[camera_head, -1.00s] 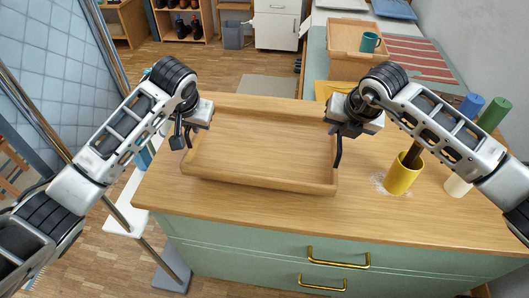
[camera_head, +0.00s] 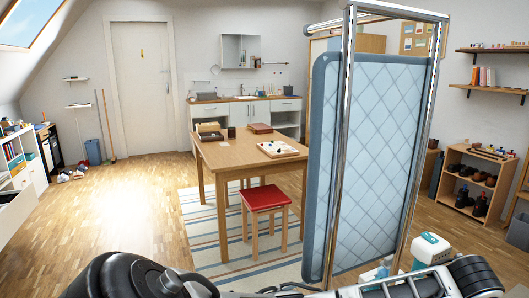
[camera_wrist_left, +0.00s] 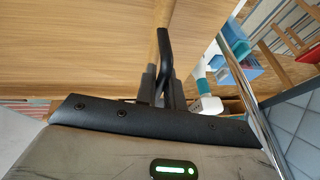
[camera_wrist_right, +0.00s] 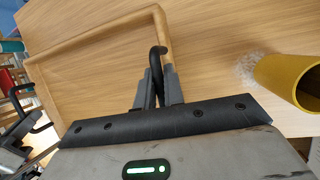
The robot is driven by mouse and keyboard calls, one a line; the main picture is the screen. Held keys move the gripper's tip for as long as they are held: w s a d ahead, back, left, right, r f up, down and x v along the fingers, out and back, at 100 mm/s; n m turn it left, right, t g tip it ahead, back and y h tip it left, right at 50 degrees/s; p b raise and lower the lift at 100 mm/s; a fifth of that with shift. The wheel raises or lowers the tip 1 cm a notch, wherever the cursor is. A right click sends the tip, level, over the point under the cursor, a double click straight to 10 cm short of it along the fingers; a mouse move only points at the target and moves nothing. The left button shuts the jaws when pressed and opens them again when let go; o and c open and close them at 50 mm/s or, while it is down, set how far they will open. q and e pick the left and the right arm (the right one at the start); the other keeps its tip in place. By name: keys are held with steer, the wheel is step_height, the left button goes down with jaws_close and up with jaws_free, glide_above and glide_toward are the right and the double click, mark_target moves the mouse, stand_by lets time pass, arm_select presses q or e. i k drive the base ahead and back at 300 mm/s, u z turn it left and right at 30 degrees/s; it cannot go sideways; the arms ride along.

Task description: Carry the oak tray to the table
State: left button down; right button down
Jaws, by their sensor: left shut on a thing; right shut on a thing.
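The oak tray shows only in the wrist views. In the right wrist view its light wooden rim (camera_wrist_right: 100,32) curves across the upper left.
A blue folding screen (camera_head: 365,150) stands right of the table. A red-topped stool (camera_head: 265,198) is at its front, on a striped rug (camera_head: 205,225). Open floor (camera_head: 120,215) lies to the left. A yellow cup (camera_wrist_right: 290,82) is beside my right gripper on the wooden counter (camera_wrist_right: 215,40).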

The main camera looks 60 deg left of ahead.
mark_target(230, 151)
steer(key=k, duration=1.05)
steer(key=u, duration=1.2)
steer(key=i, duration=0.65)
steer(key=u, duration=1.4)
steer(key=i, duration=1.1)
steer(key=u, duration=0.5)
steer(key=i, duration=2.85)
steer(key=z, duration=0.5)
steer(key=i, duration=1.1)
steer(key=z, duration=1.5)
steer(key=i, duration=0.55)
steer(key=z, duration=0.6)
